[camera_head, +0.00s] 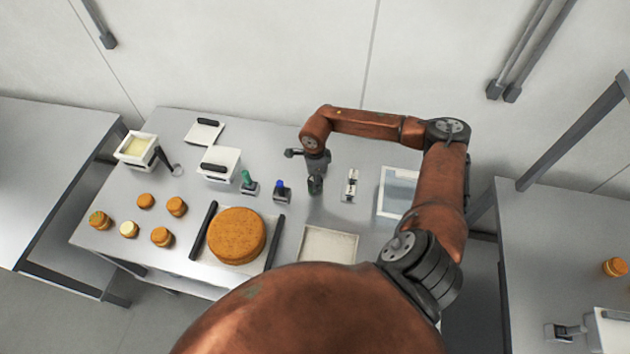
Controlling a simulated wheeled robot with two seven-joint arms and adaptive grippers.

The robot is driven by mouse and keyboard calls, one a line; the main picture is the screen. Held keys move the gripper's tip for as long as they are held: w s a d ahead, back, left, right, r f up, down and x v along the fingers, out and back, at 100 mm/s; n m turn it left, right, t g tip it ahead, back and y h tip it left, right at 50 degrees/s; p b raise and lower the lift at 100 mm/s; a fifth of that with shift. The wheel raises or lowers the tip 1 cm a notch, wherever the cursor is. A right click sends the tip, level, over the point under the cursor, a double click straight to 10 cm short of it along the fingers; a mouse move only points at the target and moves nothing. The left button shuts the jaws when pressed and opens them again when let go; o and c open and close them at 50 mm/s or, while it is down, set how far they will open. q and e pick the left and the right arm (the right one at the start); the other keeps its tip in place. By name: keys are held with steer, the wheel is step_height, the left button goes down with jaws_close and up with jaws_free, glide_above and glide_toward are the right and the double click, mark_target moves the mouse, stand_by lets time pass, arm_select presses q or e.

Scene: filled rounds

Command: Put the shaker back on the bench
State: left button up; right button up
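My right gripper (317,172) hangs from the arm that comes in from the right and points down over the middle of the grey bench (370,158). A small dark object with a greenish tint (315,185) shows right at its fingertips; it may be the shaker, but it is too small to be sure. I cannot tell whether the fingers are closed on it, or whether it touches the bench. My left gripper is not in view.
A green-topped item (247,178) and a blue-topped item (281,187) stand left of the gripper. A silver item (351,185) and a clear-topped tray (398,190) are to the right. A big orange round (237,235), several small rounds and white containers (220,162) fill the left side.

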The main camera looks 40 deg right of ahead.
steer(key=shift+f, duration=0.2)
steer(key=o, duration=1.2)
steer(key=shift+r, duration=0.1)
steer(key=shift+r, duration=0.3)
step_height(320, 180, up, 12)
steer(key=b, duration=0.2)
steer(key=shift+f, duration=0.15)
